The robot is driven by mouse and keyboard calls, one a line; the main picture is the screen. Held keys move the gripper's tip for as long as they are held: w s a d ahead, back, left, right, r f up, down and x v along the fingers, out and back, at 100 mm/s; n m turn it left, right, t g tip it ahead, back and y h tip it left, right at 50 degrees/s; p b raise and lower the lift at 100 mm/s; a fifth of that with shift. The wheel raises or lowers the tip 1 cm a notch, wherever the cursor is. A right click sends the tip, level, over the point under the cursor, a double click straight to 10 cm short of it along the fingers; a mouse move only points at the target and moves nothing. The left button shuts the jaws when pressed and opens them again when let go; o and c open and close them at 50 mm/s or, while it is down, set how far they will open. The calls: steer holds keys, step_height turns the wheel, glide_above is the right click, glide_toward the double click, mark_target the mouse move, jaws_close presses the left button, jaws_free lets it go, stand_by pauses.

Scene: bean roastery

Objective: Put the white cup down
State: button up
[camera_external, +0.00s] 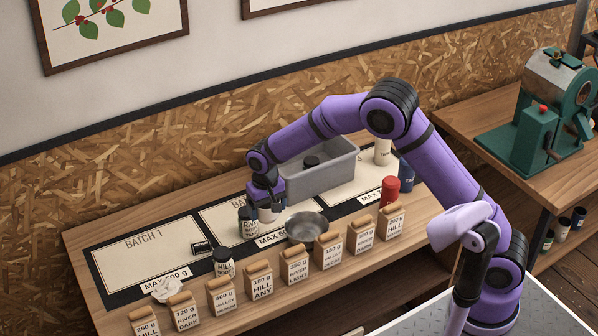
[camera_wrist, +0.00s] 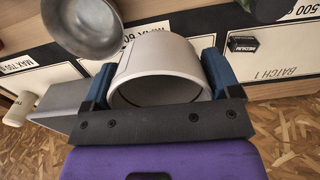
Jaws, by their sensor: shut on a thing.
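The white cup (camera_wrist: 160,60) is between the two blue fingers of my gripper (camera_wrist: 158,82) in the wrist view, its open mouth facing the camera. My gripper is shut on it. In the external view my gripper (camera_external: 266,203) points down over the middle mat section, and only a small part of the cup (camera_external: 266,214) shows below the fingers.
A metal bowl (camera_external: 306,228) is close on the right, with a grey bin (camera_external: 335,173) behind. A row of labelled bags (camera_external: 259,282) lines the front edge. Another jar (camera_external: 224,264) and a small black box (camera_external: 202,247) stand left. The BATCH 1 area (camera_external: 145,258) is mostly clear.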

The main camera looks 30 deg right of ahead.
mark_target(264, 218)
steer(key=shift+s+a, duration=0.3)
steer(key=shift+a, duration=0.6)
steer(key=f, duration=0.4)
steer(key=shift+d, duration=0.2)
step_height(264, 218, down, 11)
steer(key=shift+f, duration=0.1)
steer(key=o, duration=0.9)
steer(key=shift+c, duration=0.2)
step_height(264, 218, up, 12)
steer(key=shift+r, duration=0.1)
